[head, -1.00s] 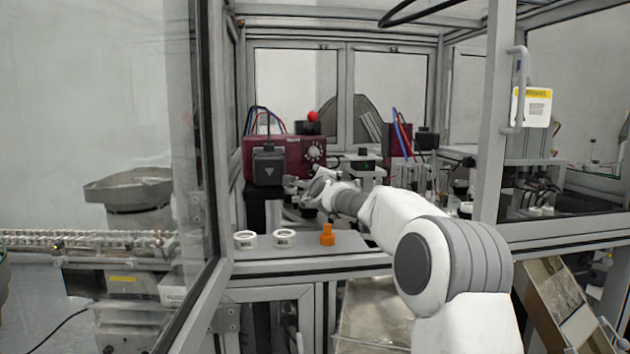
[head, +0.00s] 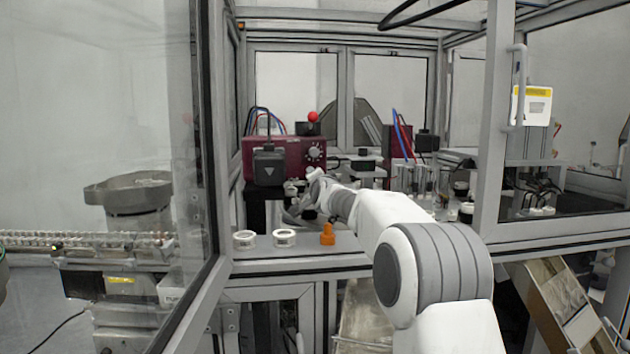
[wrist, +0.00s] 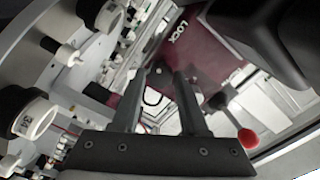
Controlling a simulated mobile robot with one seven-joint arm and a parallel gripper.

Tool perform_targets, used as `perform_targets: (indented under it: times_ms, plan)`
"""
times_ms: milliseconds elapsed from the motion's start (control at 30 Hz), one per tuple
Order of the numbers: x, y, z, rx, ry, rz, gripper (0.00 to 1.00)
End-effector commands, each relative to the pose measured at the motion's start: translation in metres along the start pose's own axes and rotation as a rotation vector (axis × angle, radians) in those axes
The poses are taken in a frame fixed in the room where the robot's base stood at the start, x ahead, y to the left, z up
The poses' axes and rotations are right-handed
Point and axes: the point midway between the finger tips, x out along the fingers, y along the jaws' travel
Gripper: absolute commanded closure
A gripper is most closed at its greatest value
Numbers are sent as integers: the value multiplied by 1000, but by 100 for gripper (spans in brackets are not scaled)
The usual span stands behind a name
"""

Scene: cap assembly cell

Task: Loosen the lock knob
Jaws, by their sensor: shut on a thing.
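My gripper (wrist: 161,74) shows in the wrist view with its two dark fingers a small gap apart, shut on the lock knob. The knob itself is hardly visible between the fingertips, and I cannot make out its outline. In the head view my gripper (head: 301,207) is small and low, below and in front of the maroon unit (head: 290,148). My wrist partly hides the spot it holds.
Two white rings (head: 244,240) and an orange piece (head: 327,235) stand on the front ledge, close left of my arm. A red ball knob (head: 313,116) rises behind the maroon unit; it also shows in the wrist view (wrist: 247,137). Frame posts (head: 492,120) flank the opening.

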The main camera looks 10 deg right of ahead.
Motion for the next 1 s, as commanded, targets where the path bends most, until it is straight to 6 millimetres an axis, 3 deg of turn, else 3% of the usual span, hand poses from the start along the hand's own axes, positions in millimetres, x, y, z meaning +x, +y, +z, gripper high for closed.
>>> perform_targets:
  times_ms: [300,867,900,1000]
  plan:
    - [0,0,0,-123,1,-1,100]
    - [0,0,0,-145,1,-1,100]
    - [0,0,0,-145,1,-1,49]
    - [0,0,0,-145,1,-1,31]
